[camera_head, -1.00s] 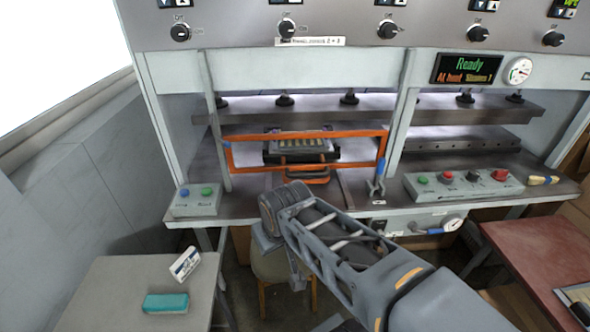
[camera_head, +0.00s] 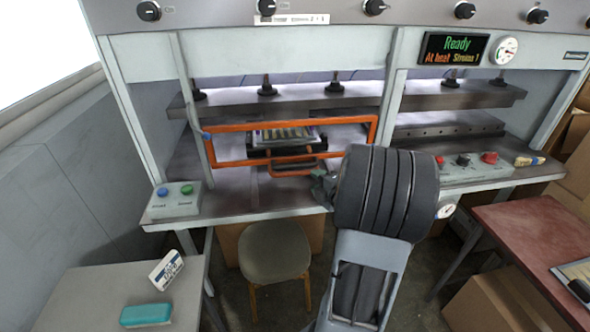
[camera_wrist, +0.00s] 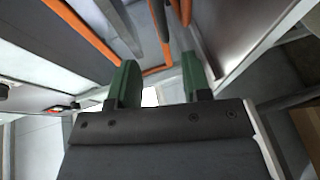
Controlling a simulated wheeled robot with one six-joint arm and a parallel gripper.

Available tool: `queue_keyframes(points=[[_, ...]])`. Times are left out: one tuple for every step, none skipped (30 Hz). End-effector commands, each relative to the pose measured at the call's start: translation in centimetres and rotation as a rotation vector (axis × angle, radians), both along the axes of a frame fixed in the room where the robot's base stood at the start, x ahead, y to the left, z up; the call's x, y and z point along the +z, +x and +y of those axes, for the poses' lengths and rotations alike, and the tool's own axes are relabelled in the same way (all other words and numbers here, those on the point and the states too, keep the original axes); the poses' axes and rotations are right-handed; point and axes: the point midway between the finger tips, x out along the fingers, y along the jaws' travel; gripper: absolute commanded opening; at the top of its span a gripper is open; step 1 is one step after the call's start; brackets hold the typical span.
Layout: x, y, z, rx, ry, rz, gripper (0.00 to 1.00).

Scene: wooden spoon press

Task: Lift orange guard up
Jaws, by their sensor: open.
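The orange guard (camera_head: 240,126) is a rectangular frame across the left bay of the press, standing in front of a dark tray-like fixture (camera_head: 285,138). An orange handle loop (camera_head: 290,173) hangs at its lower edge. My gripper (camera_head: 322,186) is just right of the handle, below the guard's lower right part, and my wrist partly hides it. In the wrist view, my gripper (camera_wrist: 160,78) has its two green fingers apart. Orange bars of the guard (camera_wrist: 85,30) pass beyond and left of the fingers, and one shows between them. I cannot tell whether they touch.
A two-button box (camera_head: 174,199) sits at the bench's left front. A control box (camera_head: 470,172) stands right of my arm. A stool (camera_head: 275,250) is below the bench. A grey table (camera_head: 90,285) is at left, a red-topped table (camera_head: 530,240) at right.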

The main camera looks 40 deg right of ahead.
Motion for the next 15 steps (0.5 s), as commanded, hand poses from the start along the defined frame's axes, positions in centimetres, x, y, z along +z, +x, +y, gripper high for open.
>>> queue_keyframes(points=[[-0.2, 0.2, -0.1, 0.009, -0.003, -0.006, 0.44], [-0.3, 0.5, -0.1, 0.013, -0.005, -0.008, 0.44], [-0.4, 0.9, -0.1, 0.017, -0.008, -0.01, 0.44], [-0.4, 1.3, -0.1, 0.018, -0.009, -0.011, 0.44], [-0.5, 1.8, -0.1, 0.019, -0.008, -0.012, 0.44], [-0.6, 2.5, -0.1, 0.021, -0.008, -0.011, 0.44], [-0.7, 3.1, -0.2, 0.019, -0.007, -0.012, 0.44], [-0.8, 3.7, -0.2, 0.02, -0.008, -0.011, 0.44], [-1.0, 4.5, -0.2, 0.019, -0.008, -0.01, 0.44], [-1.1, 5.1, -0.2, 0.019, -0.008, -0.011, 0.44], [-1.2, 5.7, -0.3, 0.019, -0.008, -0.011, 0.44], [-1.3, 6.4, -0.4, 0.018, -0.007, -0.011, 0.44], [-1.4, 7.0, -0.3, 0.019, -0.007, -0.01, 0.44], [-1.5, 7.5, -0.4, 0.017, -0.008, -0.011, 0.44], [-1.7, 8.2, -0.4, 0.018, -0.006, -0.01, 0.44]])
